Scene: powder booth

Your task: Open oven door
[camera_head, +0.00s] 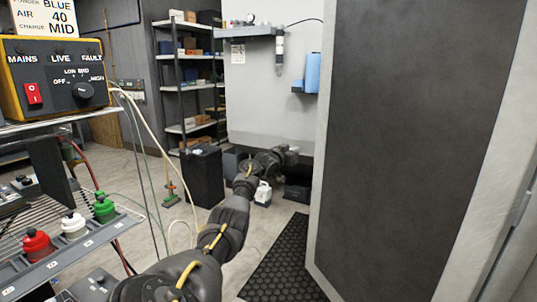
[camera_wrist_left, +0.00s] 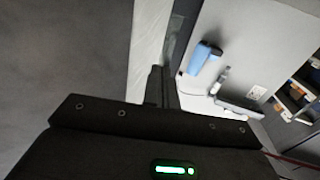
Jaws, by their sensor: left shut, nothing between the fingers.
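The oven door (camera_head: 420,130) is a large upright panel with a dark grey face and a pale frame, filling the right of the head view. In the left wrist view its dark face (camera_wrist_left: 60,60) fills the left, with a pale edge strip (camera_wrist_left: 149,50) beside it. My left arm reaches forward, and its gripper (camera_head: 291,150) is small and far off, left of the door's pale edge. In the wrist view the left gripper's fingers (camera_wrist_left: 160,88) are together and empty, close to the pale strip. I cannot tell whether they touch it. My right gripper is not in view.
A control box (camera_head: 55,75) and a rack with colored-capped bottles (camera_head: 38,246) stand at the left. Shelving (camera_head: 185,85), a black bin (camera_head: 203,175) and a pale cabinet (camera_head: 270,95) are behind. A black mat (camera_head: 285,262) lies on the floor before the door.

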